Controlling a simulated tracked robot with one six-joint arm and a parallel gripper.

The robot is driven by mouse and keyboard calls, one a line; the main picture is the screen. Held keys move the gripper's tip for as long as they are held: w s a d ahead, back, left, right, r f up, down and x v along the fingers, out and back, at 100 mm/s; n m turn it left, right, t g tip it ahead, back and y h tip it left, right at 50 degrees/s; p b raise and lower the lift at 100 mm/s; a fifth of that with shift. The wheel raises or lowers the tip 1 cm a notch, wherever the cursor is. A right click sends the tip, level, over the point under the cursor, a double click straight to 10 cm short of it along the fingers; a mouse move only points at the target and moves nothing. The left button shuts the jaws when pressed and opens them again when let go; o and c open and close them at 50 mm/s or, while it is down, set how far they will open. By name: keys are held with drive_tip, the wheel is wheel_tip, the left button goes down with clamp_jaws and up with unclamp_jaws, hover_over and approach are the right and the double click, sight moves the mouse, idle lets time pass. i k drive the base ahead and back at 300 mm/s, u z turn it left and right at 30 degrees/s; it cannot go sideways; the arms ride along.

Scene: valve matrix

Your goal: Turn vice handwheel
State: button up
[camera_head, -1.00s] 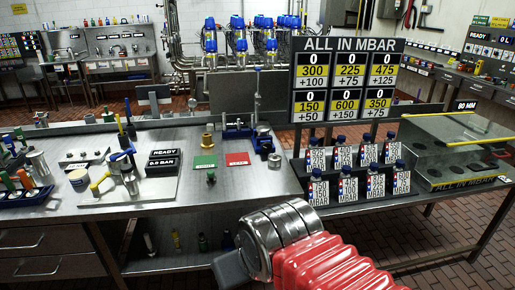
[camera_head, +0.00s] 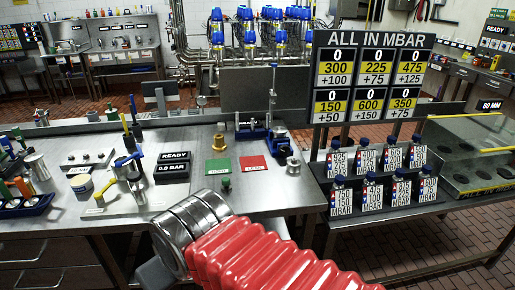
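A blue vice-like fixture (camera_head: 252,130) with bright metal parts and an upright silver rod stands at the back of the steel bench. A second blue piece (camera_head: 279,134) holding a silver cylinder sits at its right. I cannot make out clearly which part is the handwheel. My arm, with red bellows and a silver ring, reaches in from the bottom right. My gripper (camera_head: 155,273) shows only as a grey piece below the ring, at the bench's front edge. It is apart from the vice and its fingers are hidden.
Green (camera_head: 218,166) and red (camera_head: 253,163) mats lie on the bench (camera_head: 260,195). A brass fitting (camera_head: 219,142) stands behind them. A READY display (camera_head: 174,163) and a valve fixture (camera_head: 127,178) are at left. Several labelled bottles (camera_head: 370,193) stand at right under a pressure board (camera_head: 372,75).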

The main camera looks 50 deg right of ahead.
sight(284, 150)
drive_tip(key=z, duration=0.15)
drive_tip(key=i, duration=1.25)
drive_tip(key=z, duration=0.7)
